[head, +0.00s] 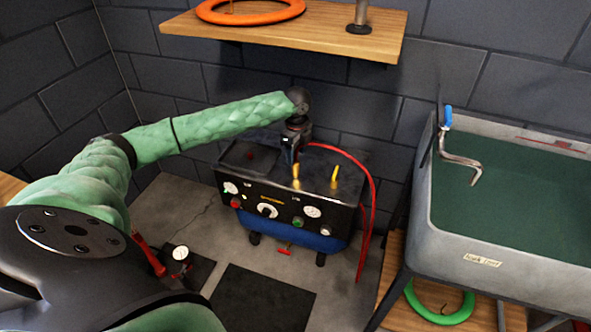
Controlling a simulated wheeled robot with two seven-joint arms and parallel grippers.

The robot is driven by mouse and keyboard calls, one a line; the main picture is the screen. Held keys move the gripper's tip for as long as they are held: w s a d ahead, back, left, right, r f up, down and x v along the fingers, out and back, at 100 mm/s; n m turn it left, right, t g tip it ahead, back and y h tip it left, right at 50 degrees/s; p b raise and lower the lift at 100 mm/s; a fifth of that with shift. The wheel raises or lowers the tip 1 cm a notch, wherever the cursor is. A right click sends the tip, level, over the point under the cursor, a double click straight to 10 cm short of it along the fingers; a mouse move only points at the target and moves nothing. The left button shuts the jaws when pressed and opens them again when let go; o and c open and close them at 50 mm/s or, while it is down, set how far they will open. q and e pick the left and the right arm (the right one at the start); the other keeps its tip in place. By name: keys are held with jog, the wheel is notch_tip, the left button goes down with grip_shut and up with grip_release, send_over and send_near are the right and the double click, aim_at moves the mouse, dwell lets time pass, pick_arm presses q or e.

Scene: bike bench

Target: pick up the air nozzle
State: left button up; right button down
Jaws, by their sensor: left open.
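A dark air compressor (258,190) with gauges and knobs on its front and a blue tank below stands on the floor against the wall. Two small yellow pieces stand on its top: one (296,178) just below my left gripper, one (335,176) a little to the right. I cannot tell which of them, if either, is the air nozzle. My left gripper (291,158) points down over the compressor top, open, close above the nearer yellow piece. Whether it touches that piece is unclear. My right gripper is out of view.
A red hose (371,200) loops from behind my left gripper down the compressor's right side. A wooden shelf (285,40) with an orange ring hangs above. A grey sink (500,260) with a bent tap stands at right. A pump with a gauge (181,254) is at lower left.

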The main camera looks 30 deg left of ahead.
aim_at(296, 162)
pick_arm(q)
jog(key=shift+f, duration=3.45)
jog(key=shift+c, duration=0.4)
grip_shut()
